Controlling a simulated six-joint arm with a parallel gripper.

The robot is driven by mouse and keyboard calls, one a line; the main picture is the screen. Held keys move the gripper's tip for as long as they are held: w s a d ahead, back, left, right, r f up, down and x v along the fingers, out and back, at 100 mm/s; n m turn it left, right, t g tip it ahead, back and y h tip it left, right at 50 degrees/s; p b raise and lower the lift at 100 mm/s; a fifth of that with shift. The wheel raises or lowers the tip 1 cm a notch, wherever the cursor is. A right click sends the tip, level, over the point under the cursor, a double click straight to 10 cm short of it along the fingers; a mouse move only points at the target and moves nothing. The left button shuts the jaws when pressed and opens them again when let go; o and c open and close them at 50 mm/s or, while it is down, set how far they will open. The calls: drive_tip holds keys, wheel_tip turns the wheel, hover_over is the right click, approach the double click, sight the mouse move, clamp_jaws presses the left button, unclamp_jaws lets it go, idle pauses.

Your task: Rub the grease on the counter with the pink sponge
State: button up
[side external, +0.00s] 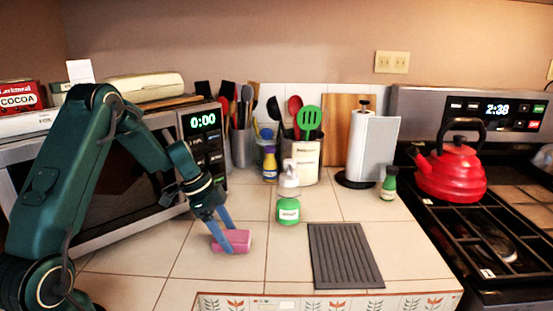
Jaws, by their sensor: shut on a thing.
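The pink sponge (237,241) is at the front middle of the tiled counter (190,262), left of the grey mat. My gripper (228,238) points down with its blue fingers at the sponge and is shut on it. The sponge is at or just above the tiles; I cannot tell if it touches them. I cannot make out any grease on the counter in this view.
A bottle with green contents (288,208) stands behind and right of the sponge. A grey ribbed mat (345,256) lies to the right. A small green bottle (389,184), paper towel holder (372,150) and utensil crocks stand behind. A red kettle (452,172) sits on the stove.

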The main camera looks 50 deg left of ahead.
drive_tip(key=shift+s+a, duration=1.15)
drive_tip(key=shift+r, duration=4.15)
